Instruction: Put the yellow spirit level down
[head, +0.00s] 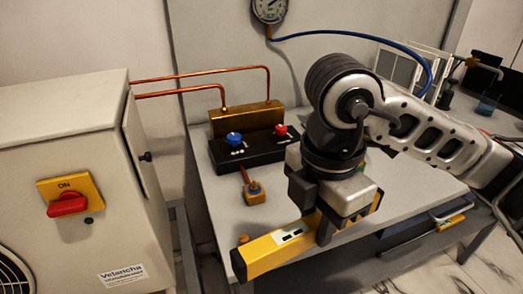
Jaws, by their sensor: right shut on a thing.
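The yellow spirit level (264,256) is at the front of the grey bench in the head view. It lies at a slant, its near end towards the lower left. My right gripper (322,228) is shut on the level near its middle, from above. The gripper hides part of the level; its far end shows at the right of the gripper. The near end juts out over the bench's front edge. I cannot tell whether the level touches the bench top (225,198). My left gripper is not in view.
A black manifold block (258,150) with a blue knob (234,138) and a red knob (281,130) stands at the back. A small brass valve (254,194) is left of the gripper. A cabinet (60,140) with a red switch stands left.

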